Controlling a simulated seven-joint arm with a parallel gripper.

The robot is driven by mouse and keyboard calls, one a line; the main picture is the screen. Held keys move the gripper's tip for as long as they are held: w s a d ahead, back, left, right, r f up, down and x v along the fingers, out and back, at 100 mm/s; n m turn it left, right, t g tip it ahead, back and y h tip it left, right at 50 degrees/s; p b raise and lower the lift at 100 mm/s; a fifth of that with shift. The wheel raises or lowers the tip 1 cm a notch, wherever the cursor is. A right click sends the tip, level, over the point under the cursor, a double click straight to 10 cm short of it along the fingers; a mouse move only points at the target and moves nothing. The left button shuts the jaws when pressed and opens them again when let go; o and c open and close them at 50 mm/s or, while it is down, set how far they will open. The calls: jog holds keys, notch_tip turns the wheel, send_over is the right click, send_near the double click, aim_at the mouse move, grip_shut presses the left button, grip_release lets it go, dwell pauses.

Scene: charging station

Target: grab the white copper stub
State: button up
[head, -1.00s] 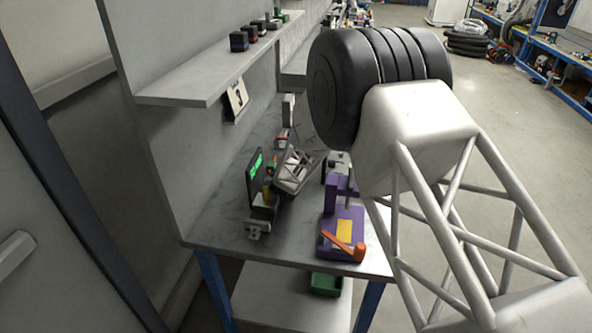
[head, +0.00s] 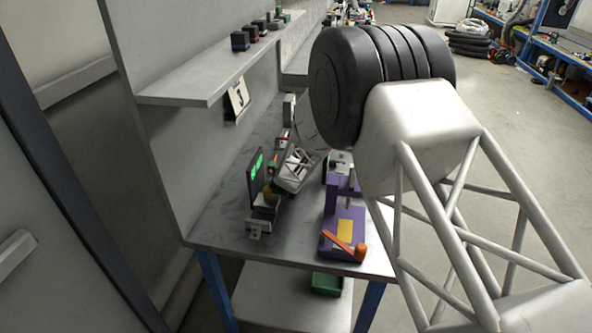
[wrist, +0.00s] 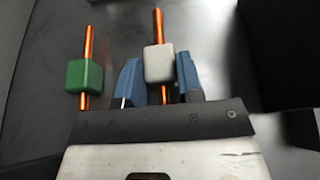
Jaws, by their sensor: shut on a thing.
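The white copper stub (wrist: 159,63) shows in the wrist view as a whitish block on an upright copper rod. It stands between the two blue fingers of my gripper (wrist: 159,82). My gripper is shut on it; the lower part of the rod is partly hidden by the gripper body. A green copper stub (wrist: 84,75), a green block on a like rod, stands just left of the left finger, apart from it. In the head view my gripper (head: 272,192) is small at the bench, near the green-lit screen, and the stub cannot be made out there.
A dark panel with a green-lit display (head: 256,178) stands left of my gripper on the bench (head: 215,215). A purple fixture with an orange lever (head: 345,245) stands to the right. A shelf (head: 200,85) with small blocks overhangs at the back left.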

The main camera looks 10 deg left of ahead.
notch_tip(320, 180, up, 3)
jog(key=shift+f, duration=0.1)
jog(key=shift+s+d, duration=0.1)
jog(key=shift+s, duration=0.2)
jog(key=s+d, duration=0.2)
jog(key=s, duration=0.2)
jog(key=s+d+r, duration=0.1)
jog(key=s+d, duration=0.1)
jog(key=s, duration=0.3)
jog(key=s+d, duration=0.2)
jog(key=s, duration=0.3)
jog(key=shift+s+r, duration=0.1)
jog(key=shift+r, duration=0.25)
